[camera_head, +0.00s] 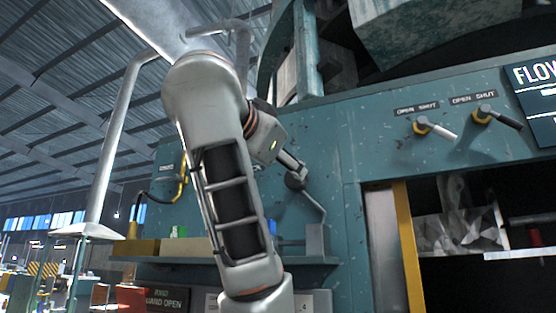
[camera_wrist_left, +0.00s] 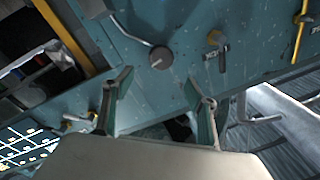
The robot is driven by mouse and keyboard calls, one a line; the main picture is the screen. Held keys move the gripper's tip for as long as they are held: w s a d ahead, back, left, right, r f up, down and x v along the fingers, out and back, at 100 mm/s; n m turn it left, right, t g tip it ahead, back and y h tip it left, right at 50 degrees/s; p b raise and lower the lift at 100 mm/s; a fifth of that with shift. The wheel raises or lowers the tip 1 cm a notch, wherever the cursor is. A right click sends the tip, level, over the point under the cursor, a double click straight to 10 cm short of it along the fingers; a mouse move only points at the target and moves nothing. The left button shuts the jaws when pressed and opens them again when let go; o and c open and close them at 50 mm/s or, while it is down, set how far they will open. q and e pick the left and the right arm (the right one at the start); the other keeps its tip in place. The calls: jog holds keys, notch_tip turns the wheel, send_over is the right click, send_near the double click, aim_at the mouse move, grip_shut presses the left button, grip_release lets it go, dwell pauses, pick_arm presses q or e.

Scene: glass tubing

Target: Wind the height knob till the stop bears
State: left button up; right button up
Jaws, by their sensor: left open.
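A round dark grey knob (camera_head: 296,179) with a thin rod sits on the teal machine panel. The rod runs down to the right in the head view. The knob also shows in the wrist view (camera_wrist_left: 161,58), with the rod toward the upper left. My left gripper (camera_head: 291,162) is at the knob, its fingers overlapping the knob's top edge in the head view. In the wrist view my left gripper (camera_wrist_left: 158,80) is open and empty, with the knob beyond and between its fingertips, apparently apart from them. I cannot tell which part is the stop. My right gripper is out of view.
Two levers, one with a pale grip (camera_head: 437,130) and one dark (camera_head: 497,116), sit under OPEN SHUT labels at right. A ledge (camera_head: 230,260) with a grey bracket (camera_head: 317,241) lies below the knob. A yellow post (camera_head: 406,250) borders an open bay.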

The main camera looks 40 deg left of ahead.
aim_at(297, 191)
pick_arm(q)
jog(key=shift+s, duration=0.2)
jog(key=shift+o, duration=0.2)
jog(key=w+a+n+h, duration=0.1)
jog(key=w+n, duration=0.2)
jog(key=w, duration=0.1)
jog(key=w+a+n+h+p, duration=0.1)
jog(key=w+a+n, duration=0.1)
jog(key=w+n, duration=0.1)
jog(key=w+a+r+n+h, duration=0.1)
jog(key=w+n, duration=0.1)
jog(key=w, duration=0.3)
jog(key=shift+w+a+n+p, duration=0.1)
jog(key=shift+a+n+p, duration=0.2)
jog(key=shift+a+n, duration=0.1)
jog(key=shift+w+f, duration=0.1)
jog(key=shift+w, duration=0.55)
jog(key=shift+d, duration=0.1)
jog(key=c, duration=1.2)
